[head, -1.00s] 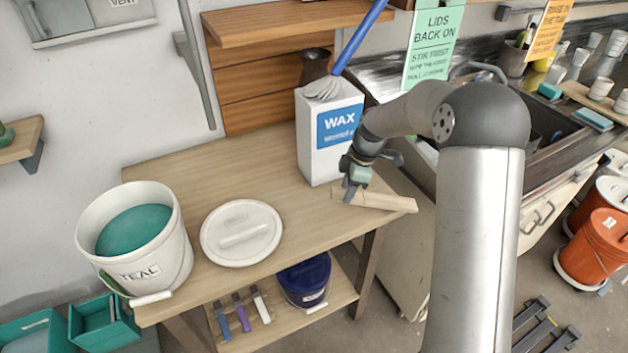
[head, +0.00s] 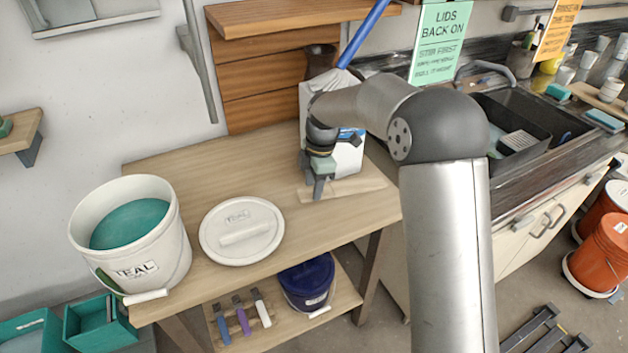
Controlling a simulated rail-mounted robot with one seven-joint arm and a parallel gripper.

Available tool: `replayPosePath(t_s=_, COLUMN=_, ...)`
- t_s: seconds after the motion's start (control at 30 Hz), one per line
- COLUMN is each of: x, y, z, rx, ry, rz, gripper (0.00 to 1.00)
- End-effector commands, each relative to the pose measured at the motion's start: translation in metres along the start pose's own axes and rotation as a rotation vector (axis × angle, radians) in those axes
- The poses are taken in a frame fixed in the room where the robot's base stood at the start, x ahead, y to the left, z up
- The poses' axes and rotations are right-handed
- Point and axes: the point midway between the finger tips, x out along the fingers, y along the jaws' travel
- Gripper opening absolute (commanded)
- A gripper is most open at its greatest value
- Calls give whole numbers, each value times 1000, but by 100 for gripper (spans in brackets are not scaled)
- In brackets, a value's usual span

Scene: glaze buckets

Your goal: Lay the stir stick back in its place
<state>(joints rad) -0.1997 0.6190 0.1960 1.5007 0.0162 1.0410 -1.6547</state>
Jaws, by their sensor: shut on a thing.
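The stir stick (head: 352,188) is a flat, pale wooden bar at the right end of the worktable (head: 160,170), in front of the white wax box (head: 347,160). My gripper (head: 318,193) points down and is shut on the stick near its left end. The stick lies nearly level, with its long part reaching right toward the table's right edge. I cannot tell whether it touches the tabletop or hangs just above it. My arm hides much of the wax box.
The white lid (head: 241,231) lies left of the stick, and the open bucket of teal glaze (head: 130,225) stands at the left end. A blue bucket (head: 306,284) and several brushes sit on the lower shelf. The table behind the lid is clear.

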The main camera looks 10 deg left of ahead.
Motion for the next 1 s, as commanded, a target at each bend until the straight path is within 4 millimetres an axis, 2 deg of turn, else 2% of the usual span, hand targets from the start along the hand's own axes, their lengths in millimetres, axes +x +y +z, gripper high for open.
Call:
replayPosePath(t_s=0.03, x=9, y=0, z=1, rx=0, ry=0, rz=0, gripper=9)
replayPosePath(t_s=0.43, x=47, y=0, z=6, rx=0, ry=0, rz=1, gripper=9)
replayPosePath(t_s=0.6, x=54, y=0, z=7, rx=-1, ry=0, rz=1, gripper=9)
replayPosePath(t_s=0.87, x=54, y=0, z=7, rx=-1, ry=0, rz=1, gripper=9)
replayPosePath(t_s=0.9, x=54, y=0, z=7, rx=-1, ry=0, rz=1, gripper=44)
replayPosePath(t_s=1.0, x=54, y=0, z=7, rx=0, ry=0, rz=1, gripper=66)
